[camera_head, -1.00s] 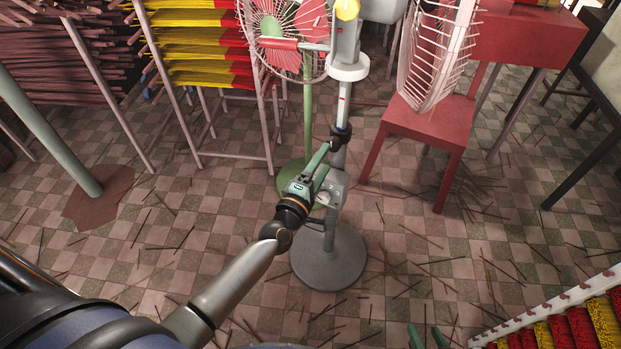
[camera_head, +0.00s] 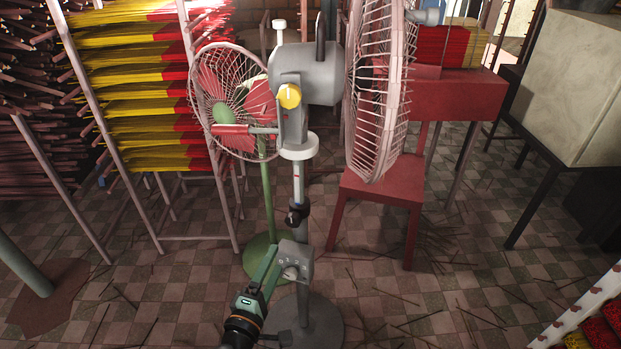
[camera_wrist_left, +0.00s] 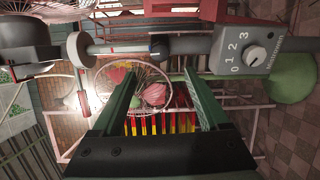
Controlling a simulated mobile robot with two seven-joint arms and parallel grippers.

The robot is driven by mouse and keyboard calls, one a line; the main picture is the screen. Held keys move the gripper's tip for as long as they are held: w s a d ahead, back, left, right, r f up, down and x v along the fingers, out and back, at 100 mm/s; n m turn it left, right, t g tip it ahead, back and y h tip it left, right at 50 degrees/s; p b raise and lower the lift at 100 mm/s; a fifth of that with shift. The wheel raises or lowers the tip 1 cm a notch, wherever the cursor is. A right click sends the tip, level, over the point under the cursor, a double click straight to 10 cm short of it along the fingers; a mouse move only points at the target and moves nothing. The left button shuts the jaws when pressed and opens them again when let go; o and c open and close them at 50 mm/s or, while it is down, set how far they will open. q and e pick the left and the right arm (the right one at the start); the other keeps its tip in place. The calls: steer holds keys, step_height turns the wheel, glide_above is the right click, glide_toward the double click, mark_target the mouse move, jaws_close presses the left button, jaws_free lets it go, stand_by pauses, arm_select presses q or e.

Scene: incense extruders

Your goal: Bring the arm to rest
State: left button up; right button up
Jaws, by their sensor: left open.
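My left gripper (camera_head: 268,272) comes up from the bottom of the head view, its green fingers beside the grey control box (camera_head: 297,258) on the pole of the grey fan (camera_head: 305,75). In the left wrist view the fingers of the left gripper (camera_wrist_left: 160,85) stand wide apart with nothing between them. The control box (camera_wrist_left: 240,45) there lies to the right of the fingertips, with its round knob (camera_wrist_left: 256,56) and printed numbers showing. I cannot tell whether a finger touches the box. My right gripper is out of view.
A green fan (camera_head: 228,105) stands behind on the left, near a rack of yellow and red incense (camera_head: 145,95). Loose sticks litter the checkered floor (camera_head: 420,305).

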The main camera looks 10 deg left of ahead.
arm_select(q)
steer(key=shift+s+d, duration=0.1)
steer(key=s+d+f+m+g+h, duration=0.1)
steer(key=s+d+f+m+g, duration=0.3)
steer(key=s+m, duration=0.55)
steer(key=s+d+f+m+g+h, duration=0.1)
steer(key=s+f+m+g, duration=0.4)
steer(key=s+f+m, duration=0.45)
steer(key=a+r+p, duration=0.3)
steer(key=r+p, duration=1)
steer(key=p, duration=0.1)
steer(key=shift+w+r+m+y+p, duration=0.15)
steer(key=shift+r+m+y+p, duration=0.2)
steer(key=shift+r+m+y, duration=0.05)
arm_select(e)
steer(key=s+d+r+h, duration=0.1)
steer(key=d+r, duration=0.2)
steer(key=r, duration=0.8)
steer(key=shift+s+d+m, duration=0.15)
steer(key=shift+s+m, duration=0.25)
arm_select(q)
steer(key=shift+a, duration=0.1)
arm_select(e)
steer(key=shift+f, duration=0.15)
